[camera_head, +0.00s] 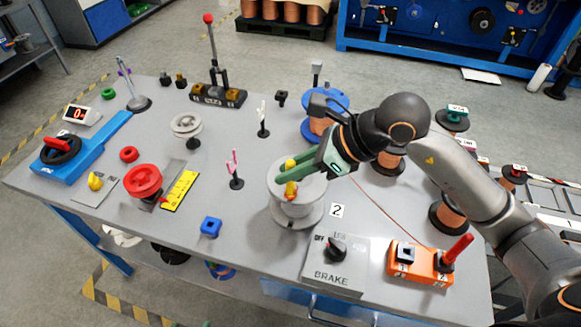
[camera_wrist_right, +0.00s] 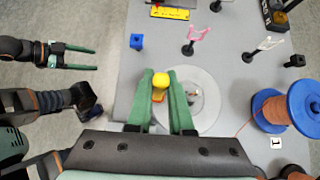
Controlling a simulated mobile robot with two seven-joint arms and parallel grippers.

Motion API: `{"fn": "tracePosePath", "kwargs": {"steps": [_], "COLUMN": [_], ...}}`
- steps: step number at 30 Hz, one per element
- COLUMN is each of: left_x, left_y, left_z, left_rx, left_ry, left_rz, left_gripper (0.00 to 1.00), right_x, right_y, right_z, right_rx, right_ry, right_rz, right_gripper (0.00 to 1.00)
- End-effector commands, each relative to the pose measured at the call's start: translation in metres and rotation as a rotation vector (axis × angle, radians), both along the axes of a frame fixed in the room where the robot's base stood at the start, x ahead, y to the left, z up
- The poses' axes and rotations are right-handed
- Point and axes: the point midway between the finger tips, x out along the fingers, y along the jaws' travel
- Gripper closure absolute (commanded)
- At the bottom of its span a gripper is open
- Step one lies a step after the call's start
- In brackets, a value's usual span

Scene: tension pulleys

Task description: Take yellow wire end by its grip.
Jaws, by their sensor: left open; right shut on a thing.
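The yellow grip (camera_head: 290,164), a small rounded knob with an orange part below it, is over the white spool (camera_head: 299,213) beside the label 2. My right gripper (camera_head: 284,174) reaches in from the right, with its green fingers shut on the yellow grip. In the right wrist view the yellow grip (camera_wrist_right: 161,79) shows between the fingertips, above the pale round spool flange (camera_wrist_right: 205,84). The fingers hide part of it, and I cannot make out a wire leading from it. My left gripper (camera_wrist_right: 94,58) is open and empty at the left of the right wrist view, off the table.
A brake box (camera_head: 335,263) and an orange block with a red handle (camera_head: 420,262) stand at the table's front right. A blue cube (camera_head: 211,227), a red reel (camera_head: 143,181) and a yellow ruler plate (camera_head: 180,190) lie left. A blue-flanged copper spool (camera_head: 324,112) stands behind.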

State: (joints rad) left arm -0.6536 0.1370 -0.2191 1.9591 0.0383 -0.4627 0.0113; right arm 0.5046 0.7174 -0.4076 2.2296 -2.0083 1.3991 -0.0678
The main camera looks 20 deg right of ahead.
Motion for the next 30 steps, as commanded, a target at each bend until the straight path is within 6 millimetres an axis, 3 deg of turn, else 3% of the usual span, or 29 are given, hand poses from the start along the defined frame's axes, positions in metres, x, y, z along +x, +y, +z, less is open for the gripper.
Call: {"fn": "tracePosePath", "kwargs": {"steps": [30], "left_x": [0.001], "left_y": [0.0], "left_z": [0.008], "left_rx": [-0.002], "left_ry": [-0.004], "left_rz": [0.0], "left_gripper": [0.23], "right_x": [0.0], "right_y": [0.0], "right_z": [0.012], "right_rx": [0.0], "right_ry": [0.0], "right_rz": [0.0], "right_gripper": [1.0]}}
